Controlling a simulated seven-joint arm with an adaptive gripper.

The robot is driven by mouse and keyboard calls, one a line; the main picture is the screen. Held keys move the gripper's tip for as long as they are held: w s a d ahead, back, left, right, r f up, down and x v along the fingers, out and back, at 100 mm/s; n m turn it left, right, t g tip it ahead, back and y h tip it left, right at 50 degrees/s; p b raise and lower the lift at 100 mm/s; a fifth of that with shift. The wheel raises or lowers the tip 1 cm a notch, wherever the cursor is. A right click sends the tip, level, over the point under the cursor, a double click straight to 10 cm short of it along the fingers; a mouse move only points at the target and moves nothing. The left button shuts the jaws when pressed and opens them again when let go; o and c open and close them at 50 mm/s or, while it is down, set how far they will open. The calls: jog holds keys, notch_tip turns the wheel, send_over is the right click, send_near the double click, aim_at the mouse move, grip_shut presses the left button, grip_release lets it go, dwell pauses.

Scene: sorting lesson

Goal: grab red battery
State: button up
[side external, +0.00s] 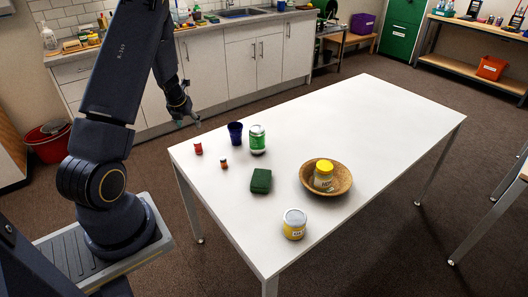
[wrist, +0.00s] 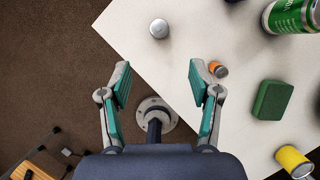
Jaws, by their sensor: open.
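A small red cylinder (side external: 198,148) stands near the left corner of the white table. In the wrist view its round grey top (wrist: 159,28) shows near the table edge. A smaller orange-red cylinder (side external: 224,163) with a dark end stands to its right, and it shows in the wrist view as orange (wrist: 219,70). I cannot tell for certain which is the red battery. My gripper (side external: 189,122) is in the air by the table's left corner, apart from both. In the wrist view my gripper (wrist: 158,80) is open, with nothing between its fingers.
A dark blue cup (side external: 235,133) and a green can (side external: 257,140) stand behind the small cylinders. A green block (side external: 260,181), a wooden bowl (side external: 343,186) holding a yellow-lidded jar (side external: 323,172), and a yellow can (side external: 294,228) are nearer. The right of the table (side external: 390,120) is clear.

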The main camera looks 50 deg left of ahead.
aim_at(196, 142)
jog(key=x, duration=1.1)
jog(key=shift+s+a+f, duration=0.1)
jog(key=shift+s+f, duration=0.1)
jog(key=shift+f, duration=0.1)
jog(key=x, duration=0.5)
jog(key=shift+w+f, duration=0.1)
jog(key=shift+w, duration=0.1)
grip_shut()
